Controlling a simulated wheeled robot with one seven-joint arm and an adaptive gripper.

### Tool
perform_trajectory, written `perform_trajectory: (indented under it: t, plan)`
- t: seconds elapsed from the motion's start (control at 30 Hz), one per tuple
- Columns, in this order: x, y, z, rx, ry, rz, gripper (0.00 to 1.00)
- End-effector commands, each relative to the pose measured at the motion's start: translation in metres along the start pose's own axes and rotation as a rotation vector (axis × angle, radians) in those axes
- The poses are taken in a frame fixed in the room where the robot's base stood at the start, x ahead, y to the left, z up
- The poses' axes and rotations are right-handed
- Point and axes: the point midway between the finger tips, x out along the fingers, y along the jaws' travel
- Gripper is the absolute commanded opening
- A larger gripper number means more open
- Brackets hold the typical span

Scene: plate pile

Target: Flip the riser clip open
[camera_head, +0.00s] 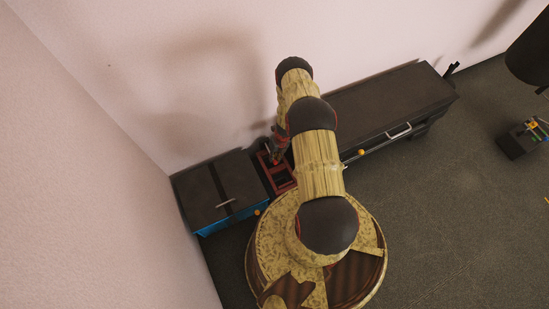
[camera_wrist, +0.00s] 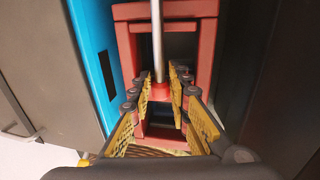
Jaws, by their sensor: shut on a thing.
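A red frame (camera_wrist: 206,50) stands upright in the gap between two dark cabinets; in the head view the red frame (camera_head: 281,180) shows just left of my arm. A grey metal rod (camera_wrist: 157,40) runs down its middle to a small red piece (camera_wrist: 160,91). That piece may be the riser clip; I cannot tell for sure. My gripper (camera_wrist: 167,84) reaches into the frame with its yellow-and-black fingers shut on the red piece. The fingers hide its sides. In the head view my gripper (camera_head: 276,152) is small and partly hidden by my arm.
A dark-topped cabinet with a blue side (camera_head: 215,222) stands close on the left. A long dark cabinet (camera_head: 385,105) with a handle and an orange knob stands on the right. Walls close off the back and left. The grey floor (camera_head: 440,220) is open at right.

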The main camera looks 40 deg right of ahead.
Motion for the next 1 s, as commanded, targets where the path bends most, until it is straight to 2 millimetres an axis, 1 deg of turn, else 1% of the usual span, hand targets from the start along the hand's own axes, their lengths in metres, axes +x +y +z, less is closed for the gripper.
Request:
perform_trajectory:
  t: [0.57,1.0]
  plan:
    - [-0.001,0.001,0.001,0.001,0.009,0.004,0.00]
    - [-0.016,0.008,0.002,0.023,0.140,0.012,0.00]
